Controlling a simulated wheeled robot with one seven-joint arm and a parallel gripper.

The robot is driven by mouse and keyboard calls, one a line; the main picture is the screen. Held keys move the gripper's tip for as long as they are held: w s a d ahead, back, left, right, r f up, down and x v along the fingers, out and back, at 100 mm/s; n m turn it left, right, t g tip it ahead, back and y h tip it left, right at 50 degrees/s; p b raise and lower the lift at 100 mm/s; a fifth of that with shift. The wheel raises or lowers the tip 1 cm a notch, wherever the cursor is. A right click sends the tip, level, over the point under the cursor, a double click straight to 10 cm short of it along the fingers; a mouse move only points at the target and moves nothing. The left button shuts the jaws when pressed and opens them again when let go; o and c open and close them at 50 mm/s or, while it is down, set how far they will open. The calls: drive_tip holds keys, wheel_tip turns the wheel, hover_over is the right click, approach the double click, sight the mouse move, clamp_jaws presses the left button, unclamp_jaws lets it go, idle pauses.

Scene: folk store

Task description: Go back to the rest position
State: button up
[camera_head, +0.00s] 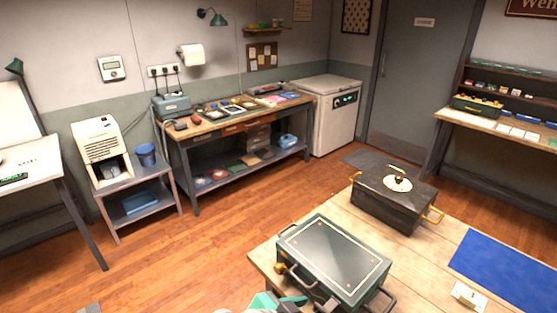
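Part of my gripper (277,301), teal and dark, seems to show at the bottom edge, in front of the near table. Most of it is cut off by the frame, so I cannot see its fingers clearly or whether it holds anything. It appears close to the near side of a green case with a grey top panel (335,258). I cannot tell whether they touch.
The near wooden table (429,245) carries the green case, a dark box with brass handles (394,201), a blue mat (510,270) and a small white switch plate (468,296). A workbench (230,125) and white chest (325,112) line the back. Wooden floor (200,235) lies clear at left centre.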

drive_tip(key=s+d+m+g+h, duration=0.1)
drive_tip(key=s+d+m+h, duration=0.35)
drive_tip(key=d, duration=0.35)
drive_tip(key=s+d+r+m+t+h, duration=0.3)
drive_tip(key=s+r+h, duration=0.7)
drive_tip(key=s+r, duration=0.1)
drive_tip(key=a+f+n+t+y, duration=0.2)
drive_tip(key=a+n+t+y, duration=0.4)
drive_tip(key=n+t+y, duration=0.2)
drive_tip(key=a+f+n+t+y, duration=0.3)
drive_tip(key=a+n+t+y, duration=0.3)
drive_tip(key=n+t+y, duration=0.15)
drive_tip(key=s+a+f+n+g+y, duration=0.1)
drive_tip(key=s+a+f+g+y, duration=0.2)
drive_tip(key=f, duration=0.6)
drive_tip(key=s+a+f+n+g+y, duration=0.1)
drive_tip(key=s+a+f+g+y, duration=0.3)
drive_tip(key=s+f, duration=0.3)
wheel_tip(320, 180, down, 3)
drive_tip(key=shift+s+a+f+n+g, duration=0.15)
drive_tip(key=shift+a+n+g, duration=0.15)
drive_tip(key=shift+a+g, duration=0.3)
